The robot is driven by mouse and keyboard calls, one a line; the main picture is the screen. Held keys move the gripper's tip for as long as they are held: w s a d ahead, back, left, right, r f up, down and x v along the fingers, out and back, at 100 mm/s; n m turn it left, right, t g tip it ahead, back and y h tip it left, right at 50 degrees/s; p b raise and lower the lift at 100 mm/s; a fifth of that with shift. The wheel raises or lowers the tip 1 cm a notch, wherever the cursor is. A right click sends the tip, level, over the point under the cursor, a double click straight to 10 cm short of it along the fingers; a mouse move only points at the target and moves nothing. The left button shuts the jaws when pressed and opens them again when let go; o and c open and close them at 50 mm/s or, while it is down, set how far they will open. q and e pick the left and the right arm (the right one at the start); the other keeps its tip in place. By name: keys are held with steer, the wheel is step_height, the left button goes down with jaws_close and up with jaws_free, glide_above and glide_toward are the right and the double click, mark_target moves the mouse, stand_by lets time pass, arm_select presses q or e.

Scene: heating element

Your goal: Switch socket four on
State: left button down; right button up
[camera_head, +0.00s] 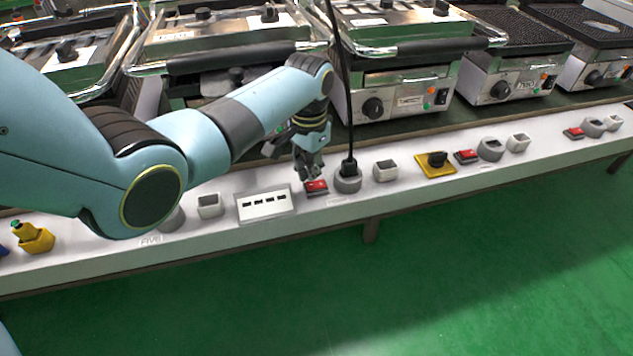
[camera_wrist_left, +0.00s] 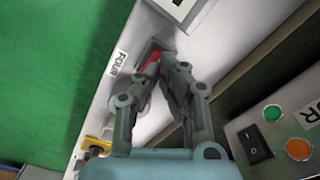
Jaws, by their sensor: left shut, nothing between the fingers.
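The red rocker switch (camera_head: 316,187) sits on the white ledge, left of a round grey socket (camera_head: 347,181) with a black plug and cable in it. In the left wrist view the red switch (camera_wrist_left: 152,57) shows partly behind my fingertips, near a label reading FOUR (camera_wrist_left: 118,62). My left gripper (camera_head: 310,174) is shut and empty, pointing down just above the switch. Its closed fingertips (camera_wrist_left: 166,64) also show in the left wrist view, over the switch's edge. I cannot tell whether they touch it or which way the rocker is tilted. My right gripper is not in view.
A white plate with several black slots (camera_head: 265,204) lies left of the switch. A pale square socket (camera_head: 385,169) and a yellow rotary switch (camera_head: 436,163) stand to the right. Contact grills (camera_head: 400,92) line the back. The black cable rises close beside my gripper.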

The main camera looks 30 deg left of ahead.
mark_target(310, 184)
arm_select(q)
steer(key=shift+f, duration=0.3)
steer(key=shift+f+b, duration=0.7)
steer(key=shift+f, duration=0.25)
stand_by(0.5)
step_height(310, 184, up, 7)
steer(key=p, duration=0.7)
steer(key=shift+r+p, duration=0.15)
steer(key=shift+p, duration=0.2)
